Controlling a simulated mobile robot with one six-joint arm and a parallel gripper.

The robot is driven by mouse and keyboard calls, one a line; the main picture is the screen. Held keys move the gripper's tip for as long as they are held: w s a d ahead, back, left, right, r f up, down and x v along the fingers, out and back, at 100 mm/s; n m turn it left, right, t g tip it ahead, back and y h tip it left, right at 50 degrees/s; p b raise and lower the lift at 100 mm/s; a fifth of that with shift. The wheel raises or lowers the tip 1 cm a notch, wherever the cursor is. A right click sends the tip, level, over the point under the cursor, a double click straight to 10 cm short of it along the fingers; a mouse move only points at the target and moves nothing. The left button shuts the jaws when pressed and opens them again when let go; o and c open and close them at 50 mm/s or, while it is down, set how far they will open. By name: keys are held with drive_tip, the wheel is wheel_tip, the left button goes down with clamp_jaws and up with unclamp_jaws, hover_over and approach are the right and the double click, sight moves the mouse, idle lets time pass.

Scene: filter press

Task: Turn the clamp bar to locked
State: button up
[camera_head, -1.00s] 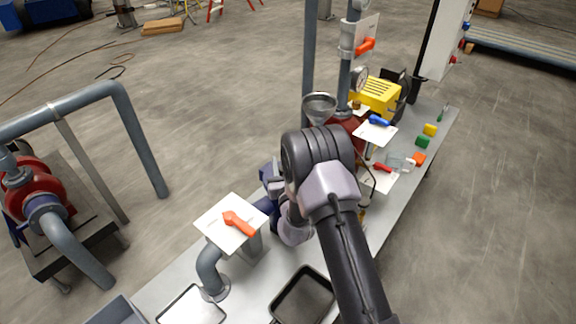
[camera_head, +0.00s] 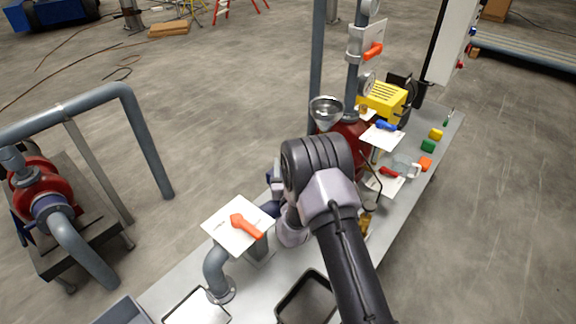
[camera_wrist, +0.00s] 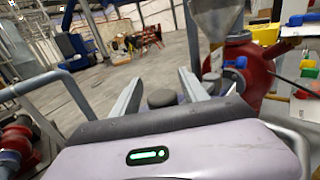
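I cannot tell for sure which part is the clamp bar; several coloured handles show. An orange handle (camera_head: 246,226) lies across a white plate (camera_head: 222,238) left of my arm in the head view. A red handle (camera_head: 389,172) and a blue handle (camera_head: 387,126) are on white plates beyond my arm. Another orange handle (camera_head: 373,51) is on the upright pipe. In the wrist view my gripper (camera_wrist: 160,78) has its fingers apart. A dark round cap (camera_wrist: 162,98) shows between them; I cannot tell if they touch it. The fingers are hidden in the head view.
A metal funnel (camera_head: 326,110) stands over a red vessel (camera_wrist: 250,63). A black tray (camera_head: 306,298) and a pale tray (camera_head: 196,307) lie on the bench's near end. Grey pipes (camera_head: 150,140) with a red pump (camera_head: 35,187) stand left. Open floor separates them from the bench.

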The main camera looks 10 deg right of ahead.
drive_tip(key=shift+s, duration=0.15)
drive_tip(key=s+a+p, duration=0.1)
drive_tip(key=s+a, duration=0.1)
drive_tip(key=s, duration=1.5)
drive_tip(key=shift+a+p, duration=0.15)
drive_tip(key=shift+p, duration=0.2)
drive_tip(key=shift+a, duration=0.1)
